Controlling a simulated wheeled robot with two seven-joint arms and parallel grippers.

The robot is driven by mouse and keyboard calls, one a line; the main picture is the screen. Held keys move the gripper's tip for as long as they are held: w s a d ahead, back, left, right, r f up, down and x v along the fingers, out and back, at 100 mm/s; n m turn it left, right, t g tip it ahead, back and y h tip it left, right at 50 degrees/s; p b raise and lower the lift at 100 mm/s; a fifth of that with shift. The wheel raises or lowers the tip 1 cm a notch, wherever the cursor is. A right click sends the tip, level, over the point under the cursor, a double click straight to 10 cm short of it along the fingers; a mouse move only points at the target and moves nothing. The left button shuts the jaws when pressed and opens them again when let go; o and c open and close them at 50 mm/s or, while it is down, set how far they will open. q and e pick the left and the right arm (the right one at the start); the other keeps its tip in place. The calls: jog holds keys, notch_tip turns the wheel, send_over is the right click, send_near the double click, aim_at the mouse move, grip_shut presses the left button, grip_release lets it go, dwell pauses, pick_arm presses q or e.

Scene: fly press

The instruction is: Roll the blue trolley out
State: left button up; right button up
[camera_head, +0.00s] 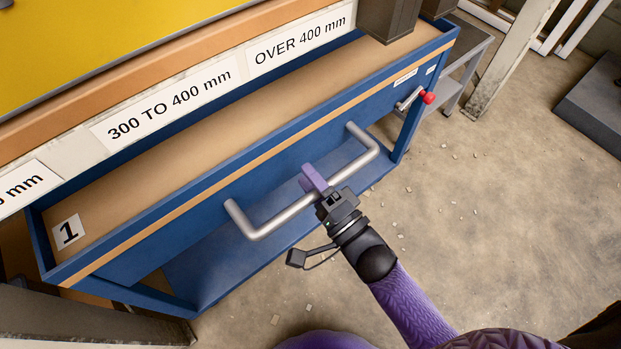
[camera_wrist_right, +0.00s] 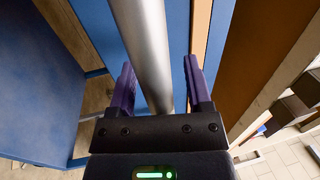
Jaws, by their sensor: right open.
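The blue trolley (camera_head: 180,232) stands under a shelf edge, with a brown top and a lower blue shelf. Its grey bar handle (camera_head: 270,225) sticks out from the long near side, and the bar also shows in the right wrist view (camera_wrist_right: 146,50). My right gripper (camera_head: 315,181) is at the middle of the bar. In the right wrist view its purple fingers (camera_wrist_right: 160,90) are open, one on each side of the bar, with gaps visible. A red-knobbed lever (camera_head: 428,97) is on the trolley's right end. My left gripper is not in view.
A shelf edge with size labels (camera_head: 170,105) overhangs the trolley's far side. A dark block (camera_head: 388,18) is above its far right corner. A pale post (camera_head: 512,60) stands beyond the right end. The concrete floor (camera_head: 470,220) at right is open, with small debris.

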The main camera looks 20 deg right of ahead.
grip_shut()
dwell(1.4)
